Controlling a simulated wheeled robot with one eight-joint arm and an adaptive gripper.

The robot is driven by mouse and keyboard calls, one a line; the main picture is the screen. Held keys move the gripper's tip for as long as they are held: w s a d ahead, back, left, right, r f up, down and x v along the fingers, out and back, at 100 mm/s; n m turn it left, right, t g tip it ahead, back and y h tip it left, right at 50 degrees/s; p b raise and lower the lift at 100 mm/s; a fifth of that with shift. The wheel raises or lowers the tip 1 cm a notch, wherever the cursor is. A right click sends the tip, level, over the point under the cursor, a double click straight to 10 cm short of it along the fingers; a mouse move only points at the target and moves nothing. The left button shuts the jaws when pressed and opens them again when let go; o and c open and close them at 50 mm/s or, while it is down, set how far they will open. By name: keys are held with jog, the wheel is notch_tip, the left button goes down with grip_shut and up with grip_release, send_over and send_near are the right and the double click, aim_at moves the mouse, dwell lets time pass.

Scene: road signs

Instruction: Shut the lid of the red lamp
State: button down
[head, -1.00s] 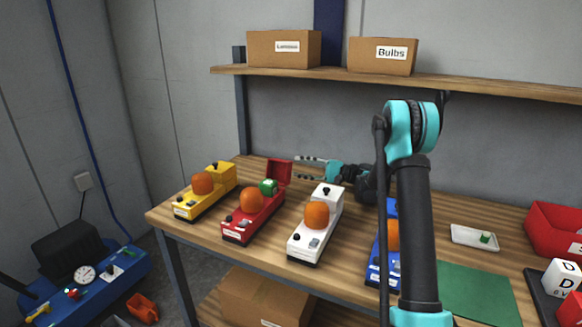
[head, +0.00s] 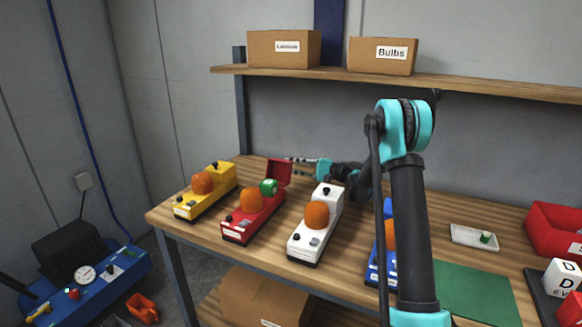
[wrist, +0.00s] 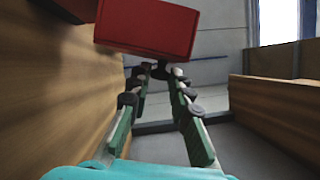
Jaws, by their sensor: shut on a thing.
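The red lamp (head: 240,228) stands on the workbench, second from the left, with an orange dome (head: 251,200) on top. Its red lid (head: 279,172) stands open, raised at the back end. A green block-like part with a white mark (head: 268,187) shows in the opened compartment. My gripper (head: 290,160) is just behind the raised lid. In the wrist view the lid (wrist: 148,28) lies just past my fingertips (wrist: 160,72), and a dark knob on it sits between them. The fingers are shut on this knob; the exact contact is hard to see.
A yellow lamp (head: 190,207) stands left of the red one. A white lamp (head: 327,232) and a blue lamp (head: 374,263), partly hidden by my arm, stand to the right. A shelf (head: 350,79) with two cardboard boxes runs above the bench.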

aim_at(280, 160)
dwell(0.4)
